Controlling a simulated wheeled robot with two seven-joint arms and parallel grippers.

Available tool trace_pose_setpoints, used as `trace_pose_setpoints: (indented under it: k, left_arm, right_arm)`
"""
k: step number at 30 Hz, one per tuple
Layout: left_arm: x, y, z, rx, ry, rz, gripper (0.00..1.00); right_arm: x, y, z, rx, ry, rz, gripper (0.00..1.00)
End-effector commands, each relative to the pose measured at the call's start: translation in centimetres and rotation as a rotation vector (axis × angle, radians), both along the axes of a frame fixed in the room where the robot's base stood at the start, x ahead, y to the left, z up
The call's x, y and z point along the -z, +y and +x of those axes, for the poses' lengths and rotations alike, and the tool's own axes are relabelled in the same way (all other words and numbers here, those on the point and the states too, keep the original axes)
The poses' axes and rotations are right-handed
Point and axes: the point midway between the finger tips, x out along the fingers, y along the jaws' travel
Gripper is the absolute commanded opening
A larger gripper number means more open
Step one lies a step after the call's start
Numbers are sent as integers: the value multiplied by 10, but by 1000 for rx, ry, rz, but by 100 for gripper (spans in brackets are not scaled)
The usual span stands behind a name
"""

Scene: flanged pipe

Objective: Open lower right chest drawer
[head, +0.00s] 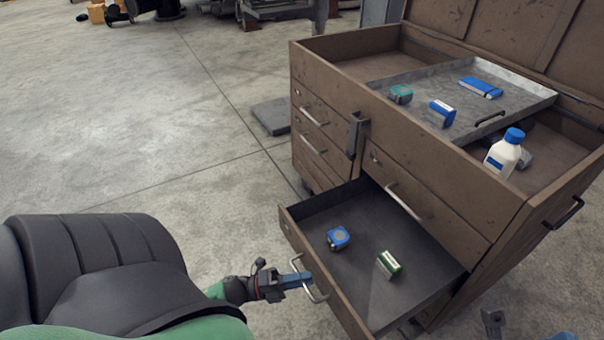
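The brown metal chest (450,180) stands at the right with its top lid up. Its lower right drawer (432,258) is pulled well out towards me. A blue tape measure (338,238) and a small green and white box (388,264) lie inside it. My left gripper (308,281) is at the bar handle (318,296) on this drawer's front, with its blue fingers close together across the bar. They look shut on it. Dark and blue parts at the bottom right edge look like my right gripper (493,320); its fingers cannot be made out.
The drawer above (425,208) and the left drawers (318,130) are shut. The open top holds a grey tray (400,77) with small items, and a white bottle with a blue cap (503,155). A grey slab (272,115) lies on the floor.

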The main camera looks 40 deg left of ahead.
Motion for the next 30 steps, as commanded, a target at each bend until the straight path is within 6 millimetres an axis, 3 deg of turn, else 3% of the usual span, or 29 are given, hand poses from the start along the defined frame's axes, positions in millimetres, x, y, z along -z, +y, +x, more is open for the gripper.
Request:
trace_pose_setpoints:
  k: [12,24,30]
  left_arm:
    - [0,3,-3,0,0,0,32]
    - [11,40,-44,-1,1,0,32]
    - [13,51,-55,0,0,0,32]
  right_arm:
    - [-2,0,0,0,0,2,32]
    - [-4,-2,-1,18,4,-14,32]
    - [-2,-2,-2,21,13,-17,32]
